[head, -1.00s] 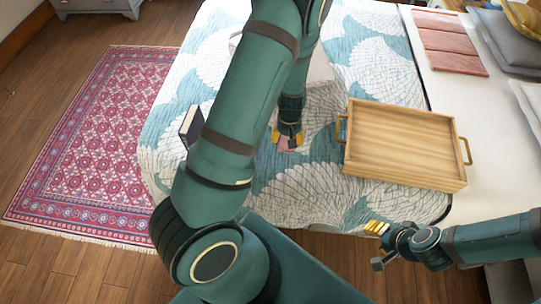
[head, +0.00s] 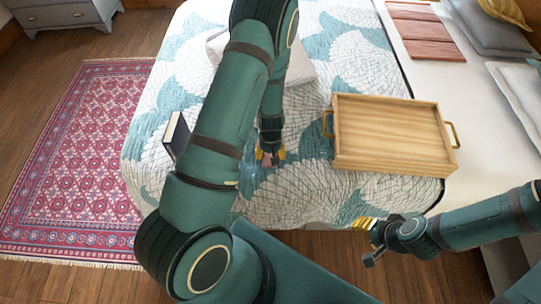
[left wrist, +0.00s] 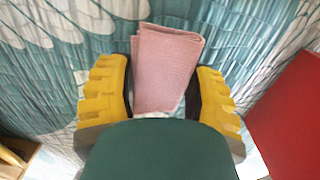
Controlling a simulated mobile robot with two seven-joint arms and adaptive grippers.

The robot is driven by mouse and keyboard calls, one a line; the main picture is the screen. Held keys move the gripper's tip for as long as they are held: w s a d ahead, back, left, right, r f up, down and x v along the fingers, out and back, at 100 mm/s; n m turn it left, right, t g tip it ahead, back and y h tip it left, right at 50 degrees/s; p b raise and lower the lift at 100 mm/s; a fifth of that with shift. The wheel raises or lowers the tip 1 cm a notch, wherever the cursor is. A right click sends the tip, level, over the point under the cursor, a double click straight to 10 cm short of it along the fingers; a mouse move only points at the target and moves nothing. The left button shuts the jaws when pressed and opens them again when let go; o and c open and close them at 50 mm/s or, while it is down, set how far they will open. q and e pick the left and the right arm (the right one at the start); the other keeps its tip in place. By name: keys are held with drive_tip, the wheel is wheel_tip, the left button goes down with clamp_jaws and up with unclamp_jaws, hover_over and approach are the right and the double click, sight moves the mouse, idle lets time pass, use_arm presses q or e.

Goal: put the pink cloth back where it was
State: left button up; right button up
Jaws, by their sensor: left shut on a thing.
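The pink cloth (left wrist: 167,68) is folded into a small pad and sits between the yellow fingers of my left gripper (left wrist: 163,100) in the left wrist view. In the head view my left gripper (head: 270,157) points down over the patterned bedspread (head: 300,195), shut on the pink cloth (head: 267,161), which is mostly hidden there. I cannot tell whether the cloth touches the bedspread. My right gripper (head: 367,228) is off the bed's near edge, seen side-on, with nothing visible in it.
A wooden tray (head: 390,135) with handles lies right of my left gripper. A dark book (head: 175,135) stands at the bed's left edge. A white object (head: 299,67) is partly behind my arm. Pinkish folded panels (head: 424,38) lie far right. Bare bedspread surrounds the left gripper.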

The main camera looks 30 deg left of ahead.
use_arm(q)
drive_tip(key=shift+f, duration=0.4)
drive_tip(key=shift+f, duration=0.2)
drive_tip(key=o, duration=1.1)
drive_tip(key=shift+r, duration=0.15)
